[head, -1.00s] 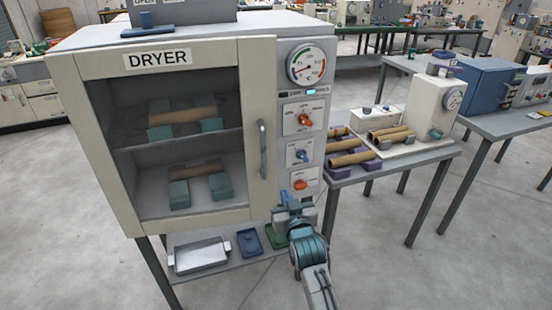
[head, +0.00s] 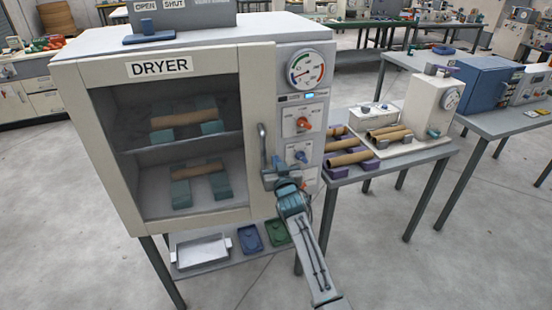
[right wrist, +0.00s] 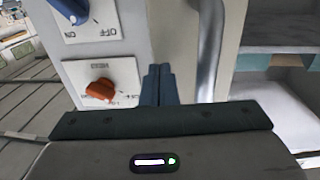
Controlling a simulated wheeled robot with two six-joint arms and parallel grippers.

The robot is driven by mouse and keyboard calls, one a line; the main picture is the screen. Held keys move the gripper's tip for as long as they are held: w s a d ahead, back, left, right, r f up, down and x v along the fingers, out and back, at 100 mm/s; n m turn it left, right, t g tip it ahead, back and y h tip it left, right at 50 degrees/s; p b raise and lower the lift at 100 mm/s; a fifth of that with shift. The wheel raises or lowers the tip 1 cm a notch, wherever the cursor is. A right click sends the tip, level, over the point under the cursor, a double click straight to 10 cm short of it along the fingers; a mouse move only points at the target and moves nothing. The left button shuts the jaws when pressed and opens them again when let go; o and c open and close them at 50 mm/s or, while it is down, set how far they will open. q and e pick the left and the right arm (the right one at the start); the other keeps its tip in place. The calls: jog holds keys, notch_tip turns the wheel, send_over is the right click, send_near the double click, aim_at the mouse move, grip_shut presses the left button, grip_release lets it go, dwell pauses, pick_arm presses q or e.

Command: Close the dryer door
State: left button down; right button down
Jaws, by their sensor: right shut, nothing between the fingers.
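The dryer door (head: 245,195) is a cream frame with a dark window, on the front of the dryer (head: 315,140). It stands close to the front panel; I cannot tell whether it is fully closed. Its vertical grey handle (head: 263,148) is at the door's right edge and also shows in the right wrist view (right wrist: 208,45). My right gripper (head: 275,170) is shut and empty, in front of the door's right edge by the handle's lower end. In the right wrist view its fingers (right wrist: 158,85) lie between the handle and the orange knob (right wrist: 100,91). Contact is unclear. My left gripper is out of view.
A box with OPEN and SHUT labels and a blue lever (head: 148,37) are on top of the dryer. Below are a metal tray (head: 202,252), a blue tray (head: 250,237) and a green tray (head: 277,233). A side table (head: 415,160) with brown tubes stands right.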

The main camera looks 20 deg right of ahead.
jog(key=shift+w, duration=0.35)
jog(key=w+b, duration=0.3)
jog(key=w, duration=0.1)
jog(key=shift+w+d, duration=0.1)
jog(key=shift+d, duration=0.1)
dwell(0.3)
